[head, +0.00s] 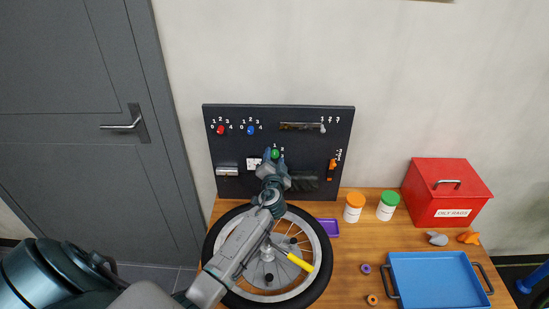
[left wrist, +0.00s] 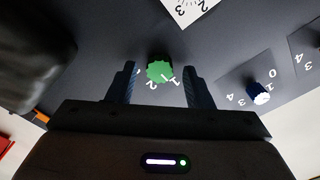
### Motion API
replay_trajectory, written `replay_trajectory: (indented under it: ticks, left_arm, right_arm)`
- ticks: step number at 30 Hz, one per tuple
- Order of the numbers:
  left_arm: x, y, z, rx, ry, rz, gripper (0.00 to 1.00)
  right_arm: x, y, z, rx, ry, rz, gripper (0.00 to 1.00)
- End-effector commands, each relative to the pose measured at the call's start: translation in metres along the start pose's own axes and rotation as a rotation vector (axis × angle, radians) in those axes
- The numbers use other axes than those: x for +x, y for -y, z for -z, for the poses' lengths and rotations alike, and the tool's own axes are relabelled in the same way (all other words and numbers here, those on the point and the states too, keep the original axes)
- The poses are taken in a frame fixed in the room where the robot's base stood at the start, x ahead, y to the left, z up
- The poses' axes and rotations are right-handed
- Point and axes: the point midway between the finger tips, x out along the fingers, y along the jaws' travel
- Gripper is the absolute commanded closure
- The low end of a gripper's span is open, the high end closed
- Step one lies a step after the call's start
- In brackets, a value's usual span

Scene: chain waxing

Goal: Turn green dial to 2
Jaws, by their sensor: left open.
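The green dial (head: 275,154) is on the black wall panel (head: 300,115), with small white numbers around it. In the left wrist view the green dial (left wrist: 160,71) lies between and just beyond the fingertips, with 1 and 2 readable beside it. My left gripper (head: 272,165) is open in front of the panel, one finger on each side of the dial; I see no clear contact. It also shows in the left wrist view (left wrist: 160,84). The dial's pointer mark cannot be made out. My right gripper is not in view.
A red dial (head: 220,130) and a blue dial (head: 250,130) sit above left on the panel. Below, a wheel (head: 325,262) with a yellow-handled tool (head: 300,262) lies on the wooden table (head: 345,285). Two capped jars, a red box (head: 445,185) and a blue tray (head: 435,280) stand right.

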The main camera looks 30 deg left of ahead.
Motion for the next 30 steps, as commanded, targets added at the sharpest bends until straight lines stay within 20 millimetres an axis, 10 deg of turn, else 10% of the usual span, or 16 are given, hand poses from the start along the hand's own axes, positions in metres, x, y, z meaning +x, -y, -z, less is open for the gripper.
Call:
replay_trajectory:
  ticks: [8,15,30]
  left_arm:
    - [0.0010,-0.0004,-0.0005,0.000,0.000,-0.001,0.56]
    - [0.0008,-0.0005,-0.0004,0.000,0.000,-0.001,0.98]
    - [0.0005,-0.0012,-0.0008,0.138,0.000,-0.002,0.98]
  right_arm:
    - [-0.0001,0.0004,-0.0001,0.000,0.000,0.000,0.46]
    - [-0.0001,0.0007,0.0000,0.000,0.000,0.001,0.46]
    - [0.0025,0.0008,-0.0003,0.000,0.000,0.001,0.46]
